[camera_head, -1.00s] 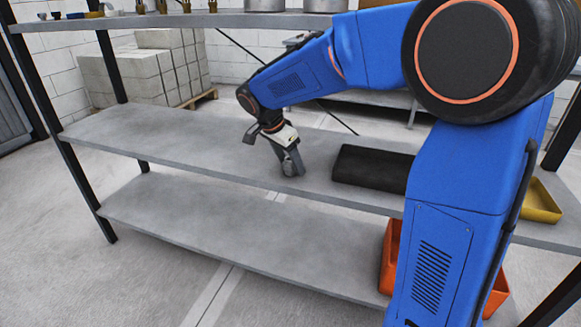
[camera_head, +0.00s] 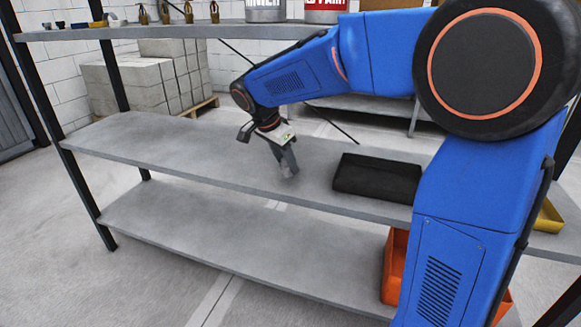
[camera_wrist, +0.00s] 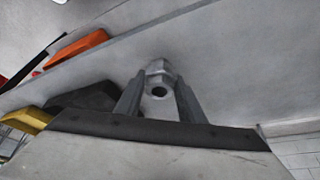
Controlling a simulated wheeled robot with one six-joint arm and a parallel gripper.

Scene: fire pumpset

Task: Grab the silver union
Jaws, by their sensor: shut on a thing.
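The silver union (camera_wrist: 160,78) shows in the wrist view as a grey metal fitting with a dark round hole. It sits between the two fingers of my gripper (camera_wrist: 158,98), which are shut on it. In the head view my gripper (camera_head: 289,172) points down over the middle shelf (camera_head: 190,150), left of a black tray. The union is small and hard to make out there at the fingertips. I cannot tell whether it touches the shelf.
The black tray (camera_head: 376,178) lies on the middle shelf to the right of my gripper. An orange bin (camera_head: 394,265) is on the lower shelf, and a yellow bin (camera_head: 549,216) is at the far right. Several fittings and cans stand on the top shelf (camera_head: 180,31). The middle shelf's left part is clear.

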